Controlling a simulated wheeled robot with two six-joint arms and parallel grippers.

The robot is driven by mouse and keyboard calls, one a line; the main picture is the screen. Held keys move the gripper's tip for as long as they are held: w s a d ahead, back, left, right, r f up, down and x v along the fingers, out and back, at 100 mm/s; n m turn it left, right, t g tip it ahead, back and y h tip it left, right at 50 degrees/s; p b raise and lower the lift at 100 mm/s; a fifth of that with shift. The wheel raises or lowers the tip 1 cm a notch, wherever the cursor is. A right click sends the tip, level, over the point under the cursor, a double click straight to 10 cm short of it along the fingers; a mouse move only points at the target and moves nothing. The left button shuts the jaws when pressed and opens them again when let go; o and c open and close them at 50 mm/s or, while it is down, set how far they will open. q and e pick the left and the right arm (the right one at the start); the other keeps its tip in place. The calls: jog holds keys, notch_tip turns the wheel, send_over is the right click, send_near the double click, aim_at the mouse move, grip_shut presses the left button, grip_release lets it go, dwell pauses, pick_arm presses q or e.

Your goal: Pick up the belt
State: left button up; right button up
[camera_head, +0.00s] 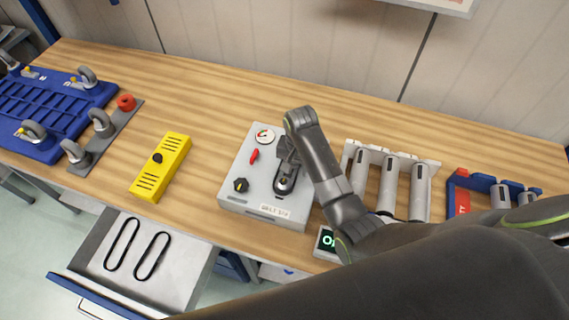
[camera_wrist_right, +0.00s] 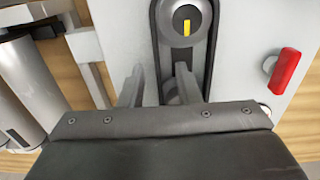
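A black belt loop (camera_head: 284,185) lies on the face of the grey box (camera_head: 238,207), around round parts. In the right wrist view the belt (camera_wrist_right: 212,55) passes around a grey disc with a yellow mark. My right gripper (camera_head: 287,158) is over the box at the belt's upper end. In the right wrist view its two fingers (camera_wrist_right: 158,88) are apart, with one strand of the belt seen between them; contact cannot be told. Two more black belt loops (camera_head: 151,256) lie in the open drawer (camera_head: 190,263). My left gripper is not in view.
A yellow box (camera_head: 160,167) stands left of the grey box. A rack of grey rollers (camera_head: 388,187) is to the right, beside my arm. A red lever (camera_wrist_right: 287,72) and black knob (camera_head: 241,185) stick up from the box. A blue tray (camera_head: 45,112) is far left.

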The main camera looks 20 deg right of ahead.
jog(key=shift+s+r, duration=0.1)
jog(key=shift+s, duration=0.1)
jog(key=shift+c, duration=0.5)
jog(key=shift+s, duration=0.15)
jog(key=c, duration=0.5)
grip_shut()
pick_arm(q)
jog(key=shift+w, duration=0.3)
pick_arm(e)
jog(key=shift+r, duration=0.1)
